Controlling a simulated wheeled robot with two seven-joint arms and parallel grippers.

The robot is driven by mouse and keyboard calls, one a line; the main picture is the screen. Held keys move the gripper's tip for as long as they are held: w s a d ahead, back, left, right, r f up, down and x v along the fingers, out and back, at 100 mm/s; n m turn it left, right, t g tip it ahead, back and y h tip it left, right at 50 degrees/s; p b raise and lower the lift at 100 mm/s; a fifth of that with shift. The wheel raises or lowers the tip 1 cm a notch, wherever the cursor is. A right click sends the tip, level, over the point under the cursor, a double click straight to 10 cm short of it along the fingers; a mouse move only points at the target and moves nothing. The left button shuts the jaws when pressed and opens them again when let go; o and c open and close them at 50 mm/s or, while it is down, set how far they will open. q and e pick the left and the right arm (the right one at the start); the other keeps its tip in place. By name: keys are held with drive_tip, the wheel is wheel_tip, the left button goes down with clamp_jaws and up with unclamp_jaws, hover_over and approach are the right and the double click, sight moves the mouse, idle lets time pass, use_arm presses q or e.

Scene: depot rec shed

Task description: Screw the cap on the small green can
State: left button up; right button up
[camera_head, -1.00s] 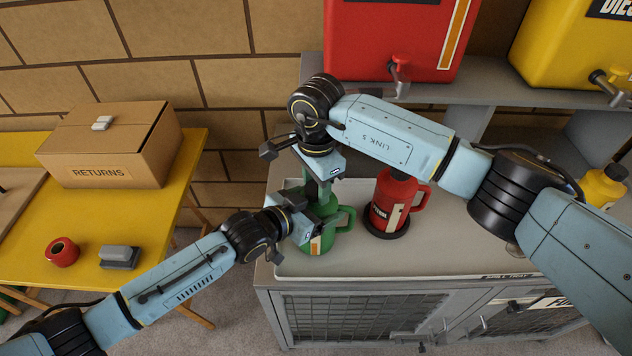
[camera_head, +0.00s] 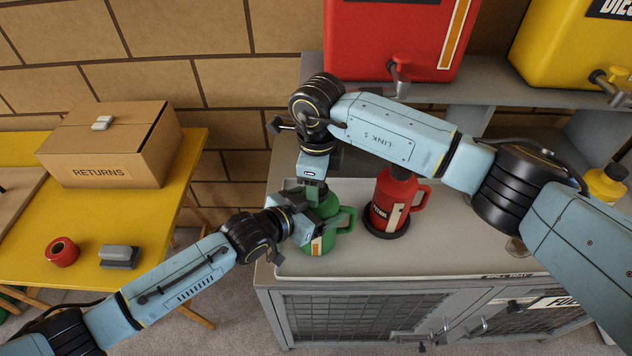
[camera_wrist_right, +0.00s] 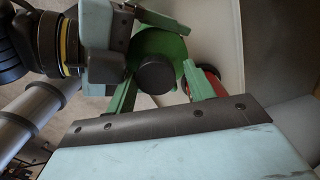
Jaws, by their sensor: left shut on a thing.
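The small green can (camera_head: 341,228) stands upright on the grey cabinet top, its handle on the right. It also shows from above in the wrist view (camera_wrist_right: 172,45). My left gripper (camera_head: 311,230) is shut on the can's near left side. The dark round cap (camera_wrist_right: 157,74) sits over the can's top; whether it is threaded cannot be told. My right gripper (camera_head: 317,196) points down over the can. In the wrist view its two fingers (camera_wrist_right: 160,75) stand apart either side of the cap, with gaps. In the head view the gripper largely hides the cap.
A red can (camera_head: 385,205) stands on a dark round base close to the right. The grey cabinet top (camera_head: 440,250) is clear in front. Red (camera_head: 395,35) and yellow (camera_head: 570,45) fuel tanks sit behind. A yellow table (camera_head: 60,225) holds a returns box (camera_head: 110,150).

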drive_tip(key=shift+s+a, duration=0.25)
drive_tip(key=shift+s, duration=0.05)
drive_tip(key=shift+r, duration=2.3)
drive_tip(key=shift+w+d, duration=0.1)
drive_tip(key=shift+c, duration=0.3)
drive_tip(key=n, duration=0.1)
drive_tip(key=r+n, duration=0.1)
drive_tip(key=n, duration=0.2)
drive_tip(key=shift+w+r+n, duration=0.15)
drive_tip(key=shift+r+n, duration=0.1)
drive_tip(key=shift+n, duration=0.15)
drive_tip(key=n, duration=0.2)
drive_tip(key=r+n, duration=0.1)
drive_tip(key=n, duration=0.1)
drive_tip(key=r+n, duration=0.1)
drive_tip(key=n, duration=0.1)
drive_tip(key=shift+d+n, duration=0.1)
drive_tip(key=shift+n, duration=0.3)
drive_tip(key=shift+f, duration=0.1)
drive_tip(key=shift+f, duration=3.95)
